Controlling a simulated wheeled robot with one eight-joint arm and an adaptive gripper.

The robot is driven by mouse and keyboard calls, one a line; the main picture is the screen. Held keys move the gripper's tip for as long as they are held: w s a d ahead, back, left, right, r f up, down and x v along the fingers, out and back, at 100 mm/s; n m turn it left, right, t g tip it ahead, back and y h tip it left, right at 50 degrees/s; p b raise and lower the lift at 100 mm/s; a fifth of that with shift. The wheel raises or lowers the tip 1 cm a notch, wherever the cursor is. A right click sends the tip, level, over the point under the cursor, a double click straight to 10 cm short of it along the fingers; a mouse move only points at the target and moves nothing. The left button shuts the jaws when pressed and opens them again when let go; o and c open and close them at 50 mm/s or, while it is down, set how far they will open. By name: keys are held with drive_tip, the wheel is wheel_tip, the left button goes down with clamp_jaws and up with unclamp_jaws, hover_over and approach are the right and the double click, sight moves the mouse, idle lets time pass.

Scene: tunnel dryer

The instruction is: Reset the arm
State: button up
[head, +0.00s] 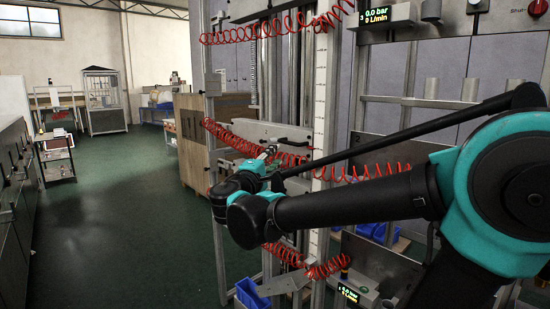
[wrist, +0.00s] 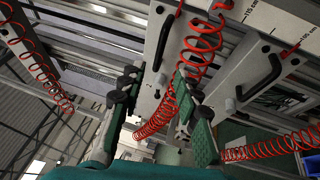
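My arm reaches from the right side of the head view toward a metal frame with red coiled hoses. My gripper (head: 270,152) is in front of the frame, small and partly hidden by my own wrist. In the wrist view my gripper (wrist: 153,88) is open, with its two dark and green fingers well apart. I see nothing held between them. A red coiled hose (wrist: 203,42) shows beyond and between the fingers; I cannot tell whether a finger touches it.
Another red hose (head: 225,140) crosses the frame close to my gripper. A black handle (wrist: 262,70) is right of the fingers in the wrist view. A blue bin (head: 250,294) is low on the frame. The green floor (head: 120,220) to the left is mostly clear.

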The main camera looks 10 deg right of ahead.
drive_tip(key=s+d+f+m+g+y, duration=0.1)
drive_tip(key=s+d+f+m+g, duration=0.15)
drive_tip(key=d+f, duration=0.4)
drive_tip(key=s+d+f+m+g+y, duration=0.1)
drive_tip(key=s+d+f+m+g, duration=0.2)
drive_tip(key=f, duration=0.7)
drive_tip(key=s+d+f+m+g, duration=0.1)
drive_tip(key=s+d+f+g, duration=0.1)
drive_tip(key=d+f+g, duration=0.45)
drive_tip(key=s+a+f+m+y, duration=0.3)
drive_tip(key=s+f, duration=0.3)
drive_tip(key=f, duration=0.3)
drive_tip(key=s+a+f+m+g+y, duration=0.1)
drive_tip(key=s+a+f+m+y, duration=0.2)
drive_tip(key=f, duration=0.6)
drive_tip(key=s+y, duration=0.2)
drive_tip(key=s, duration=0.1)
drive_tip(key=shift+s, duration=0.3)
drive_tip(key=shift+c, duration=0.3)
